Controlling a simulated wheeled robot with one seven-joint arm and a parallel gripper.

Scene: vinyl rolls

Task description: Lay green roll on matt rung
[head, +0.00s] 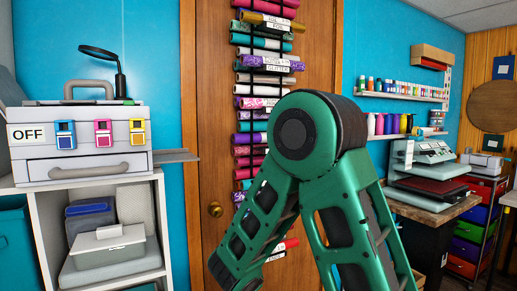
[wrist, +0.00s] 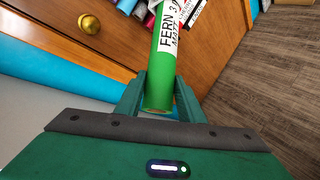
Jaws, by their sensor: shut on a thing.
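The green roll (wrist: 163,72) shows in the wrist view, with a white label reading "FERN 3" and part of a second line. My gripper (wrist: 159,88) is shut on it near its close end, one finger on each side. The roll's far end runs up to the top edge of the wrist view, towards other rolls and labels. In the head view the roll rack (head: 265,62) hangs on a wooden door, its rungs full of coloured rolls. My green arm hides much of its lower part, and my gripper is hidden there. I cannot pick out the matt rung.
The wooden door (head: 210,150) has a brass knob (head: 214,209), also in the wrist view (wrist: 90,23). A white shelf with a grey case (head: 85,140) stands left. A heat press (head: 425,175) sits on a bench at right. Wood floor (wrist: 265,85) is clear right of the door.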

